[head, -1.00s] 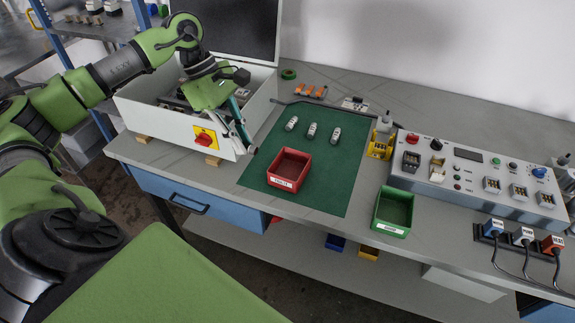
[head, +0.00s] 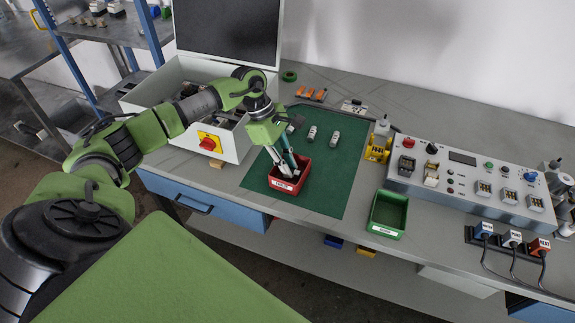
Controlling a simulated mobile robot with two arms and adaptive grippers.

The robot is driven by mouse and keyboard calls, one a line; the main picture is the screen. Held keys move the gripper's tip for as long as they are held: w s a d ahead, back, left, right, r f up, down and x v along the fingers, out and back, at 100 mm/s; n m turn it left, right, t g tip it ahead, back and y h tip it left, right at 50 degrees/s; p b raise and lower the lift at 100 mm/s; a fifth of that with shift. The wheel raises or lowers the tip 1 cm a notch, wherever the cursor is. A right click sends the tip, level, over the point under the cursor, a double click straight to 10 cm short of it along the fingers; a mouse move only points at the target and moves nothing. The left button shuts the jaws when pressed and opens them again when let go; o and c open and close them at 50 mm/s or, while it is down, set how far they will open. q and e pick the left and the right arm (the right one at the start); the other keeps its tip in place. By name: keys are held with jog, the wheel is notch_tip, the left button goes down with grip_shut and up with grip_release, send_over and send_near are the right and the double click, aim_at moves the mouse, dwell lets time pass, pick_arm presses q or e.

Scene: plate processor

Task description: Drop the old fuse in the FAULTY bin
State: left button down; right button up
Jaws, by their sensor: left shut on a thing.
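The red bin (head: 300,183), with a white label on its front whose print is too small to read, stands on the green mat (head: 333,190). My left gripper (head: 289,172) points down into the red bin, its fingers between the bin's walls. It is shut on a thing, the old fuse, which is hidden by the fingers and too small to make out. Two light fuses, one in the middle (head: 311,133) and one on the right (head: 334,138), lie on the mat behind the bin. My right gripper is not in view.
A green bin (head: 388,213) stands to the right of the mat. The open white cabinet (head: 232,150) with a red switch (head: 208,143) stands at the left.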

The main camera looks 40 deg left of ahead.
pick_arm(q)
jog(key=shift+f, duration=0.85)
jog(key=c, duration=2)
grip_release()
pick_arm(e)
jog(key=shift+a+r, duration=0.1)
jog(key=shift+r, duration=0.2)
pick_arm(q)
jog(key=shift+r, duration=0.2)
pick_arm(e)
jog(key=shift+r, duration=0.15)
